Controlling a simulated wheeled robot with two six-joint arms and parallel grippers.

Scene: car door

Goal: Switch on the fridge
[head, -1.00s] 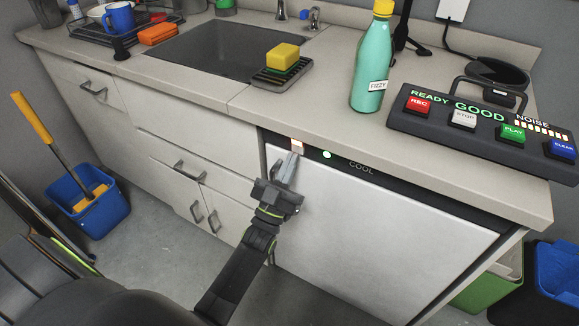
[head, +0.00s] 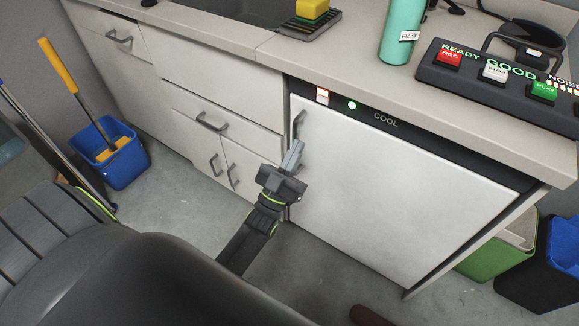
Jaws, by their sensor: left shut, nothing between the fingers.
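The fridge (head: 400,190) has a white door under the counter, with a dark top panel marked COOL. A lit orange-white switch (head: 322,96) is at the left end of the panel, and a green light (head: 352,105) glows beside it. A grey handle (head: 298,124) is on the door's upper left. My left gripper (head: 297,150) is shut and empty, in front of the door's left edge, below the handle and apart from the switch in the picture. My right gripper is not in view.
Drawers and cupboards (head: 215,90) with grey handles are left of the fridge. A blue bucket (head: 115,165) with a mop stands on the floor at left. A green bin (head: 490,255) and a blue bin (head: 545,270) are at right. A grey chair (head: 70,225) is at lower left.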

